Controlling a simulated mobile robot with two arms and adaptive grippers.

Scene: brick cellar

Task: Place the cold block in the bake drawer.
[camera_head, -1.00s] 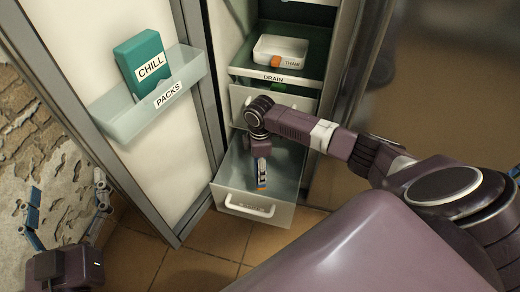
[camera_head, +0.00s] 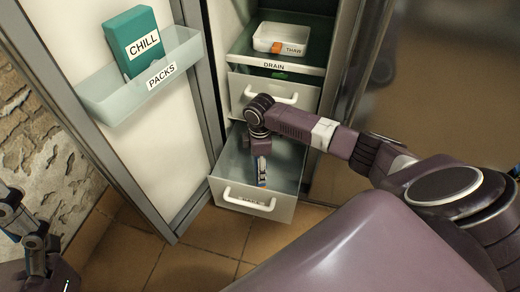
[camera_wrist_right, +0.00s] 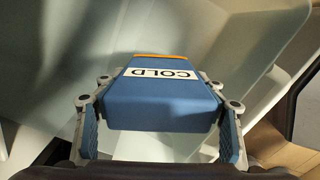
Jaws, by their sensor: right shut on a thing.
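My right gripper (camera_head: 262,172) reaches down inside the open lower drawer (camera_head: 283,206). The writing on this drawer's front is too small to read. In the right wrist view the gripper (camera_wrist_right: 160,130) is shut on a blue block (camera_wrist_right: 160,95) with a white label reading COLD and an orange far end. The block is between the two fingers, with pale drawer walls around it. Whether it touches the drawer floor I cannot tell. My left gripper (camera_head: 25,228) is at the left edge, partly cut off, away from the drawers; its fingers were apart a second ago.
An upper drawer (camera_head: 245,90) sits above the open one, below the DRAIN shelf (camera_head: 245,62) with its white THAW tray (camera_head: 262,38) and an orange item. The open door at left carries a PACKS bin (camera_head: 105,108) with a green CHILL pack (camera_head: 128,28).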

